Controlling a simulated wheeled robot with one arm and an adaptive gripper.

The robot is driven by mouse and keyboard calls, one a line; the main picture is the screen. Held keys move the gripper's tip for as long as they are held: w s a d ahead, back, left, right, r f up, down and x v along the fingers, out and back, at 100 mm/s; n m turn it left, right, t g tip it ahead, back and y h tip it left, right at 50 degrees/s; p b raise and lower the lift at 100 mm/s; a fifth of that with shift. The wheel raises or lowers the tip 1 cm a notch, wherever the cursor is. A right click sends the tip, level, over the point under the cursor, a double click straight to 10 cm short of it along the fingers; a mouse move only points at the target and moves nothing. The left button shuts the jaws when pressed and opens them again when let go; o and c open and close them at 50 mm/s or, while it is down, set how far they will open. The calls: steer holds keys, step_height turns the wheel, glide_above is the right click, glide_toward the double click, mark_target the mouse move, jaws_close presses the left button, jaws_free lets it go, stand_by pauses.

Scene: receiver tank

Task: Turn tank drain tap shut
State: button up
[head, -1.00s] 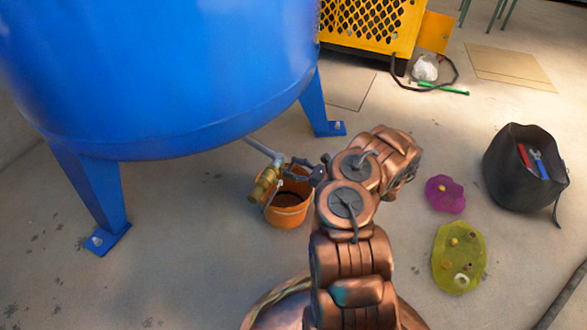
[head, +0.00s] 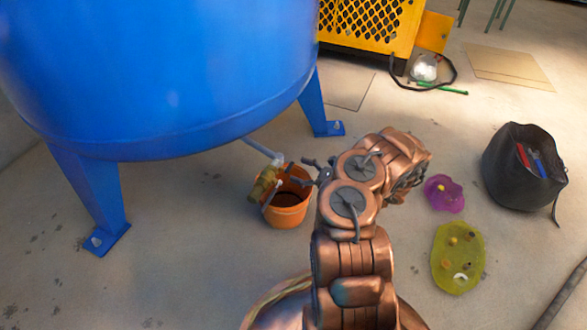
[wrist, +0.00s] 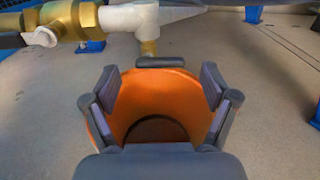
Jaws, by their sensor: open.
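The blue tank (head: 170,70) stands on legs at the left of the head view. A pale pipe (head: 262,147) runs from under it to the brass drain tap (head: 264,184), which hangs by an orange bucket (head: 290,212). In the wrist view the brass valve body (wrist: 68,20) lies at the upper left, with a pale handle-like part (wrist: 43,37) on it and a white pipe tee (wrist: 130,17) beside it. My gripper (wrist: 160,86) is open and empty, its fingers in front of the bucket (wrist: 152,84). The tap is ahead and left of the fingers, not between them.
A yellow mesh-sided unit (head: 368,25) stands at the back, with a dark hose (head: 452,70) beside it. A black tool bag (head: 522,165), a purple dish (head: 443,193) and a yellow-green dish (head: 457,258) lie on the right floor.

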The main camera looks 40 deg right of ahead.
steer(key=v, duration=0.9)
steer(key=shift+s+r, duration=0.1)
